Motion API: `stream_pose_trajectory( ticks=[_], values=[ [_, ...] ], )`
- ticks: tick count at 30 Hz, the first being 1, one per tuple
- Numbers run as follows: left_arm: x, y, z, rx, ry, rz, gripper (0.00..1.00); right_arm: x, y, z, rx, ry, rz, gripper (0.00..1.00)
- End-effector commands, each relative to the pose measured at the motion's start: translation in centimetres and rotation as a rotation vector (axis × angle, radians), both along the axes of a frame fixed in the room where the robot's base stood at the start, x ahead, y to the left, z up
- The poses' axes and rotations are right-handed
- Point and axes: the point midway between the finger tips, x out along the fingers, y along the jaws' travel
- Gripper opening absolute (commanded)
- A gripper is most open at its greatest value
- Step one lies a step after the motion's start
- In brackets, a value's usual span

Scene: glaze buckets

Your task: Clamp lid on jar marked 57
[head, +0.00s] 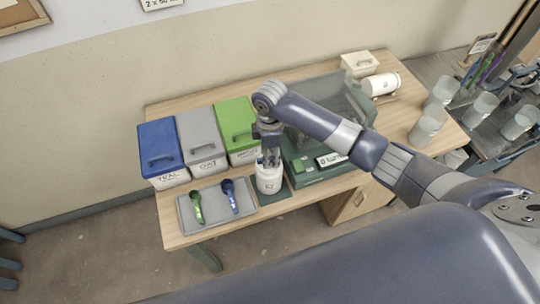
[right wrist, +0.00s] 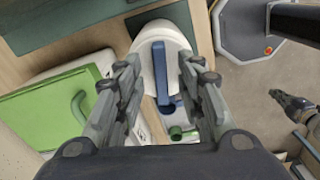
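A white jar (head: 269,180) stands upright on the front part of the wooden table, with dark marking on its side too small to read. In the right wrist view its pale round top (right wrist: 158,34) bears a blue lever-like piece (right wrist: 161,72); I cannot tell whether its lid is clamped. My right gripper (head: 270,158) points down over the jar. In the right wrist view its two fingers (right wrist: 161,80) are apart, one on each side of the blue piece, with nothing gripped between them.
Left of the jar is a grey tray (head: 217,220) with a green scoop (head: 197,207) and a blue scoop (head: 231,196). Behind stand blue (head: 160,148), grey (head: 202,140) and green (head: 237,125) lidded bins. A dark green scale-like unit (head: 310,168) is close on the right.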

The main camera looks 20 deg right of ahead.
Motion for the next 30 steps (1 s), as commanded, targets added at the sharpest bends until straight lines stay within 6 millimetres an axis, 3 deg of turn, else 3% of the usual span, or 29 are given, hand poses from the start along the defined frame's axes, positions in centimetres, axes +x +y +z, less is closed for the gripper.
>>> stream_pose_trajectory(
  ticks=[9,15,24,30],
  values=[
    [0.1,-0.2,0.0,-0.002,-0.001,0.0,0.0,0.2,0.1,6.9,0.002,-0.005,0.001,0.35],
    [0.1,-0.2,0.0,-0.002,-0.002,0.0,0.0,0.1,0.1,9.7,0.001,-0.003,-0.001,0.35],
    [0.1,-0.2,0.0,-0.002,-0.002,0.0,0.0,0.0,0.1,10.5,0.002,-0.001,-0.001,0.35],
    [0.1,-0.2,0.0,-0.002,-0.002,0.0,0.0,-1.9,1.7,8.5,0.044,-0.013,-0.036,0.35]
  ],
)
